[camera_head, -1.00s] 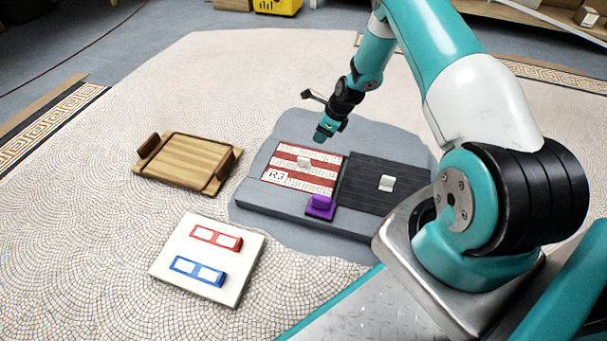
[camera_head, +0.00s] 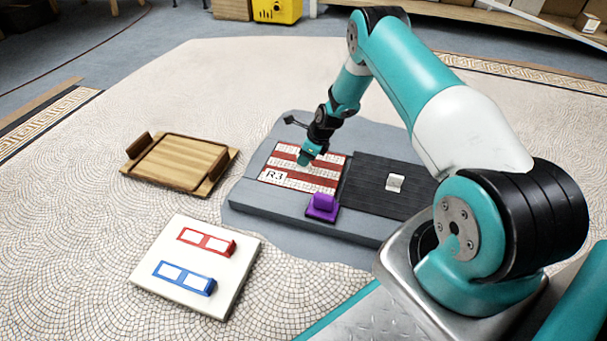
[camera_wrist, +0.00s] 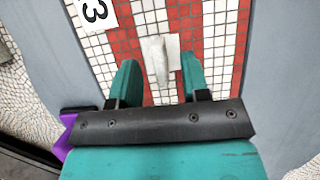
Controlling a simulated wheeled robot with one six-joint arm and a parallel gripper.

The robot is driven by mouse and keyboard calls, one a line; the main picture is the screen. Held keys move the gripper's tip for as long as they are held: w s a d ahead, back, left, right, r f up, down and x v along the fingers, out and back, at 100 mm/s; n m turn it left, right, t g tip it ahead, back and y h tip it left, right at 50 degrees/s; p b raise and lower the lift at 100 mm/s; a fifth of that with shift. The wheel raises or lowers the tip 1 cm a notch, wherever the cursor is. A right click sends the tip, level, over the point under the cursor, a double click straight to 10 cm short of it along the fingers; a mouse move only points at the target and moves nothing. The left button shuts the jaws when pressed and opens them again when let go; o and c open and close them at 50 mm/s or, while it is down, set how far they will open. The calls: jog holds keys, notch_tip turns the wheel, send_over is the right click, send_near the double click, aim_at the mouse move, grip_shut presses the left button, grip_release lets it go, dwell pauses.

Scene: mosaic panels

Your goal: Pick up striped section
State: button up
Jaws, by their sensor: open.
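The striped section (camera_head: 313,180) is a red and white tiled panel marked R3, lying in the grey base beside a dark panel. It also shows in the wrist view (camera_wrist: 222,38), with a pale raised handle (camera_wrist: 158,62) on it. My gripper (camera_head: 305,160) is low over the panel's upper part in the head view. In the wrist view my gripper (camera_wrist: 160,80) is open, with one teal finger on each side of the handle and gaps visible between. Whether the fingers touch the panel is unclear. In the head view the gripper hides the handle.
The dark panel (camera_head: 375,205) with a white handle (camera_head: 396,182) lies to the right. A purple block (camera_head: 321,206) sits at the grey base's (camera_head: 270,213) front edge. A wooden tray (camera_head: 180,160) and a white board (camera_head: 165,240) with red and blue frames are at left.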

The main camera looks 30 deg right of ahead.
jog(key=shift+b+x, duration=0.35)
jog(key=shift+x, duration=0.65)
grip_shut()
jog(key=shift+r, duration=0.1)
jog(key=shift+r, duration=0.15)
